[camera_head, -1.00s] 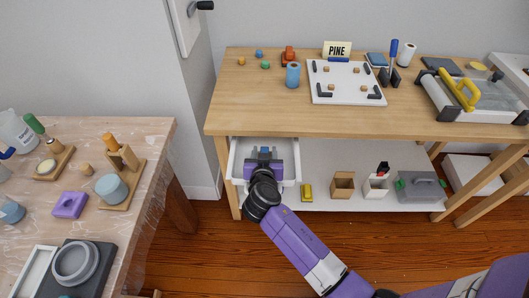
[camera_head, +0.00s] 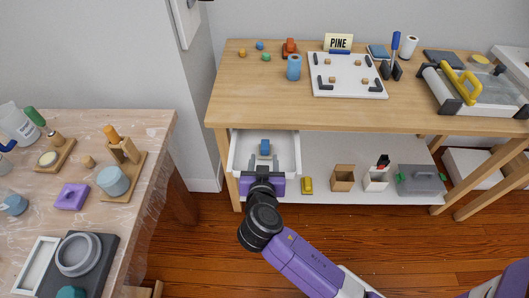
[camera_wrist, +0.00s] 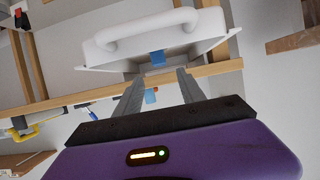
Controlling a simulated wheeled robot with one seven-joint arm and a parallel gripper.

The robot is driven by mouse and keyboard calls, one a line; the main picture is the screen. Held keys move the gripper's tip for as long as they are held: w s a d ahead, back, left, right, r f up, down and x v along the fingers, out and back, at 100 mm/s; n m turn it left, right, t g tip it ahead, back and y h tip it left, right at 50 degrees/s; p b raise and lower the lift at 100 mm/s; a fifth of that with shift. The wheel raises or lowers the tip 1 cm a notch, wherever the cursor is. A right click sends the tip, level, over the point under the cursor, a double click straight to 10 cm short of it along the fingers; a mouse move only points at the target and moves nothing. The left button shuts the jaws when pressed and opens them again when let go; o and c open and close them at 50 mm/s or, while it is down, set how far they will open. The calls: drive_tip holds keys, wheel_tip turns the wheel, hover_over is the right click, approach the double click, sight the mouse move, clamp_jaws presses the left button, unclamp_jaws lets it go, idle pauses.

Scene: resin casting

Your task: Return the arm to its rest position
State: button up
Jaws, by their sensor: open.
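My gripper (camera_head: 263,178) is at the front edge of the open white drawer (camera_head: 235,160), under the wooden bench top. In the wrist view its two grey fingers stand apart with nothing held between them, and my gripper (camera_wrist: 160,76) faces the white drawer (camera_wrist: 200,45) with its curved handle. A small blue object (camera_head: 265,148) lies in the drawer, apart from the fingers. It also shows as a blue patch in the wrist view (camera_wrist: 158,58). My purple arm reaches in from the lower right of the head view.
The wooden bench (camera_head: 285,115) holds a white board (camera_head: 345,88) and a blue cylinder (camera_head: 294,67). A yellow object (camera_head: 307,185) and boxes stand on the lower shelf. A cluttered table (camera_head: 130,220) is at left. Wood floor between them is open.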

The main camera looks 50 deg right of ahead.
drive_tip(key=shift+v, duration=0.85)
drive_tip(key=w+a+r+n+t+y, duration=0.2)
drive_tip(key=w+a+n+t+y, duration=0.1)
drive_tip(key=w+a+n, duration=0.1)
drive_tip(key=s+a+r+n+t+y, duration=0.35)
drive_tip(key=s+a+n+y, duration=0.2)
drive_tip(key=a, duration=0.35)
drive_tip(key=s+r+y+p, duration=0.1)
drive_tip(key=s+r, duration=0.3)
drive_tip(key=s, duration=0.8)
drive_tip(key=s+a+r+y+p, duration=0.1)
drive_tip(key=s+r, duration=0.3)
drive_tip(key=s, duration=0.7)
drive_tip(key=shift+s+a+r+n+p, duration=0.35)
drive_tip(key=shift+n+p, duration=0.1)
drive_tip(key=shift+p, duration=0.35)
